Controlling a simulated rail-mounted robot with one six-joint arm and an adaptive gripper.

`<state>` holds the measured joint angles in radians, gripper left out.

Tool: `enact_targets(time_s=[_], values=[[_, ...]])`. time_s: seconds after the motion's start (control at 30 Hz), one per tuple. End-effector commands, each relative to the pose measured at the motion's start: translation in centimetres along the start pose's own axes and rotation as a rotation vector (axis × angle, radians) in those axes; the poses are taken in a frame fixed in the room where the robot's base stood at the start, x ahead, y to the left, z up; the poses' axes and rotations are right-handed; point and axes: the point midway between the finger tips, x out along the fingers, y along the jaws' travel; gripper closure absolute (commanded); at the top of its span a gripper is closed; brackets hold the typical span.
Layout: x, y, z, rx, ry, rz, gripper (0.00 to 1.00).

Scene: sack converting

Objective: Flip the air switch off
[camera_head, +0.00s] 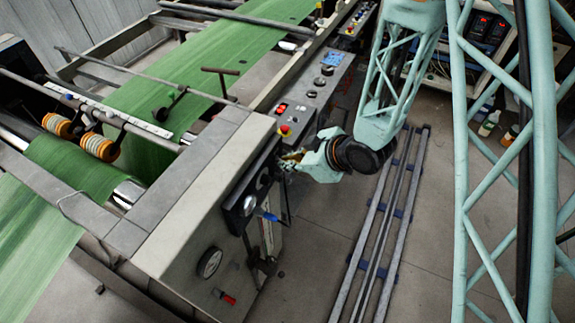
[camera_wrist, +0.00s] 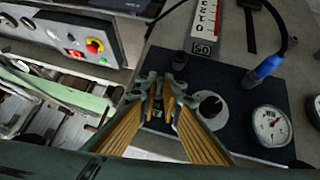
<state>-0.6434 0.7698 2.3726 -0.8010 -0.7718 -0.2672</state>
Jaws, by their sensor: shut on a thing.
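The dark air panel (camera_wrist: 232,92) is in the wrist view, with a round grey-white knob (camera_wrist: 210,105), a white dial gauge (camera_wrist: 270,126) and a blue hose fitting (camera_wrist: 266,68). My gripper (camera_wrist: 160,92) is at the panel's left part, its yellow-orange fingers close together. They are shut on a small dark part, apparently the air switch, mostly hidden between the fingertips. Its on or off position cannot be read. In the head view my gripper (camera_head: 292,157) reaches the machine's side from the right, and the switch is hidden there.
A control box with a red and yellow emergency button (camera_wrist: 94,46) is close to the left of my gripper. In the head view, green sack web (camera_head: 190,75) runs over the machine. Floor rails (camera_head: 385,215) lie to the right, with bare floor around them.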

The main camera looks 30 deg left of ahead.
Motion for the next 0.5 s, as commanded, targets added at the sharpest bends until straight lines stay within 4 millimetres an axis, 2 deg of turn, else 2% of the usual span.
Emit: enact_targets(time_s=[0.5], values=[[-0.04,0.28,-0.15,0.008,0.047,0.008,1.00]])
